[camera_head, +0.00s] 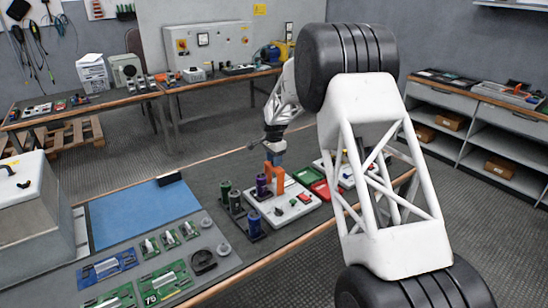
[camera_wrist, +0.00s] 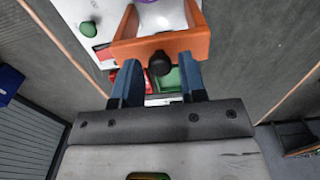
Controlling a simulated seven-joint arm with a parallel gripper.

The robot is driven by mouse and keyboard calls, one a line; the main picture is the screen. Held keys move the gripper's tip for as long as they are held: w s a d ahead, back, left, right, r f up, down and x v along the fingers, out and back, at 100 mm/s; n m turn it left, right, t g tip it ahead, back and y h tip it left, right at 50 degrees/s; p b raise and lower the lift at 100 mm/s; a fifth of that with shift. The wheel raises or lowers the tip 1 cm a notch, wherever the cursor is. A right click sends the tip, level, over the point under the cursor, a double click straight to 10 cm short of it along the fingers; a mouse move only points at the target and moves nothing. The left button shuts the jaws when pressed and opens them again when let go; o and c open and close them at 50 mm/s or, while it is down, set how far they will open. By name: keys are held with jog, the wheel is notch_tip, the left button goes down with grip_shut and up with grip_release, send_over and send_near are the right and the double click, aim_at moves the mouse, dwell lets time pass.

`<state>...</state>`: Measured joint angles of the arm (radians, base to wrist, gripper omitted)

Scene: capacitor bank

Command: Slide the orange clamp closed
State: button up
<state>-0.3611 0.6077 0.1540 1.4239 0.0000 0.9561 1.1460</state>
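The orange clamp (camera_head: 275,179) stands on the white board (camera_head: 307,207) near the middle of the bench. In the wrist view the orange clamp (camera_wrist: 190,42) is a U-shaped frame with a black knob (camera_wrist: 160,64) on its near side. In the head view my gripper (camera_head: 274,157) is just above the clamp, partly hidden.
A green button (camera_wrist: 88,29) shows on the board. A blue mat (camera_head: 142,213) and circuit boards (camera_head: 107,266) occupy the bench's left.

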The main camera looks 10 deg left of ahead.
dwell(0.7)
grip_shut()
jog(key=shift+f, duration=0.1)
jog(key=shift+s+a, duration=2.4)
jog(key=shift+o, duration=0.2)
grip_release()
